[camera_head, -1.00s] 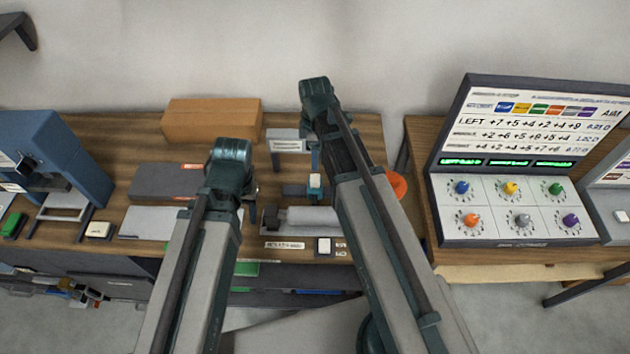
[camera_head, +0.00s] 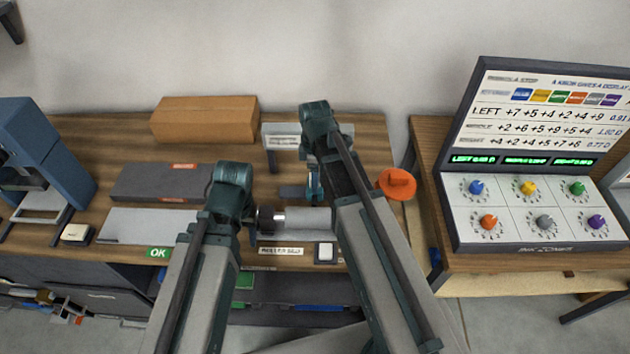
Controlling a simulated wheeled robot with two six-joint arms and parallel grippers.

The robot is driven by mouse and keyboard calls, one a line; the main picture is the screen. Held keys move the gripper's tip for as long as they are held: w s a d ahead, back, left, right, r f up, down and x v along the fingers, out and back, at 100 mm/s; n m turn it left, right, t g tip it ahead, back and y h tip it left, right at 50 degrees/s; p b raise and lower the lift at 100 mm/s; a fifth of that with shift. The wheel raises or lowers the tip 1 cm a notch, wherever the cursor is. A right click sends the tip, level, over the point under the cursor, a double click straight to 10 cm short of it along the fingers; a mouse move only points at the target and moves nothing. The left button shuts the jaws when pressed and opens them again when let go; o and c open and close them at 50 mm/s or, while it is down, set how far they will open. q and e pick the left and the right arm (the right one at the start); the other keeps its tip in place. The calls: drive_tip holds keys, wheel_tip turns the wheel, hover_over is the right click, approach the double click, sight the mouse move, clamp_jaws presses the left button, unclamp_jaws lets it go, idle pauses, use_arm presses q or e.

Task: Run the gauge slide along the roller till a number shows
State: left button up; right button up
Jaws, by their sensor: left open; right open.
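The grey roller (camera_head: 308,221) lies at the front of the bench, with a shiny, dark end (camera_head: 266,218) at its left. My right arm covers its right end. A small blue part (camera_head: 315,187), possibly the gauge slide, stands just behind the roller and is mostly covered by my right arm. I cannot tell whether it touches the roller, and I see no readable number on it. My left arm reaches up left of the roller and my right arm crosses its right side.
An orange round knob (camera_head: 397,183) sits right of my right arm. A control panel (camera_head: 455,200) with coloured knobs stands on the right bench. A white button (camera_head: 325,252) is at the front edge. A brown box (camera_head: 205,120) and a dark case (camera_head: 150,183) lie left. A green OK sign (camera_head: 158,253) shows.

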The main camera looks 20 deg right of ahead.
clamp_jaws()
idle(0.3)
idle(1.1)
